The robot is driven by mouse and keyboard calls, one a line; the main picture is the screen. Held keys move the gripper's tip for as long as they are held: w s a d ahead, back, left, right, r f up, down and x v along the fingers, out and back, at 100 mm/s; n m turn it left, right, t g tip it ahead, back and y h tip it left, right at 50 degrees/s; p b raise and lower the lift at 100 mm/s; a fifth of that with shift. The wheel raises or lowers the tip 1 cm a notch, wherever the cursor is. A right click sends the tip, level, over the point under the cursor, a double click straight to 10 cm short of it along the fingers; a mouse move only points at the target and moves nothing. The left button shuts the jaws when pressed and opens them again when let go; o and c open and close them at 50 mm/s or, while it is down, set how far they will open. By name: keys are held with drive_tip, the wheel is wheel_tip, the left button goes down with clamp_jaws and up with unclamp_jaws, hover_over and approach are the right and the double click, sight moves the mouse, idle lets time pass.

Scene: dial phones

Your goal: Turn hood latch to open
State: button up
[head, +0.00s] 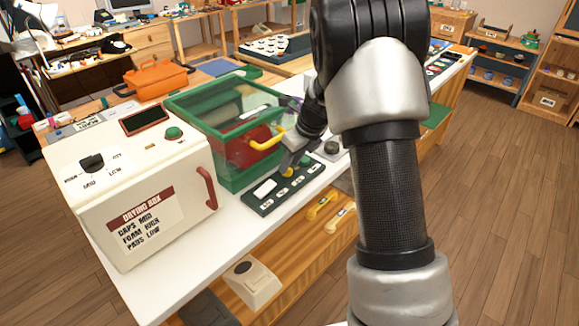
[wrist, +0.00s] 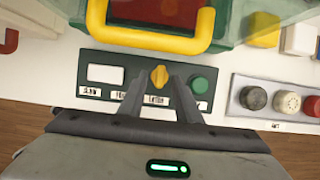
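The hood (head: 235,125) is a clear box with green edges and a yellow handle (head: 268,138); its front looks closed. The handle crosses the top of the wrist view (wrist: 150,42). In front of the hood is a dark green panel (wrist: 103,92) with a white window, a green button (wrist: 199,85) and a small yellow latch knob (wrist: 159,77). The knob's pointed grip stands roughly upright in the wrist view. My gripper (wrist: 158,88) is open, one finger on each side just below the knob in the picture. Contact with it cannot be told.
A white drying box (head: 135,180) with a red handle stands left of the hood. A grey panel with round knobs (wrist: 285,100) is right of the green panel. The bench's front edge is close below the panels.

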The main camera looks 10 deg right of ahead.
drive_tip(key=shift+w+a+f, duration=0.1)
drive_tip(key=shift+w+f, duration=0.15)
drive_tip(key=shift+f, duration=0.35)
clamp_jaws()
